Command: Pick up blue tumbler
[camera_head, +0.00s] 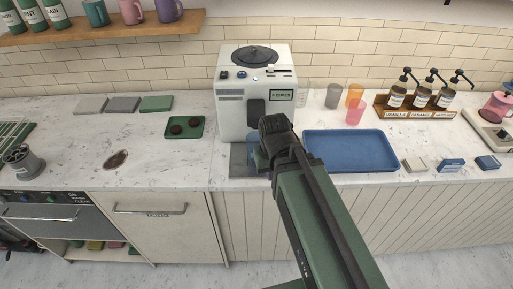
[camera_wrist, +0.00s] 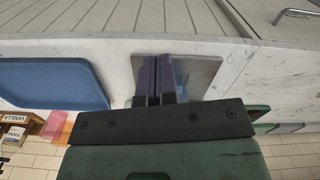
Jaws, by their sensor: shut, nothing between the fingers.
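A blue tumbler (camera_head: 258,158) shows only in part at the coffee machine's drip tray (camera_head: 243,160), mostly hidden behind my arm. In the wrist view a narrow blue strip (camera_wrist: 181,76), apparently the tumbler, shows just beside my fingers over the grey tray plate. My gripper (camera_wrist: 157,64) is shut and empty, its two dark fingers together. I cannot tell whether they touch the tumbler. In the head view my arm's wrist hides the fingertips.
The white coffee machine (camera_head: 257,97) stands right behind my wrist. A blue tray (camera_head: 350,150) lies to the right. Clear tumblers in grey, orange and pink (camera_head: 354,111) stand behind it. A syrup rack (camera_head: 415,110) is farther right. The counter left of the machine has free room.

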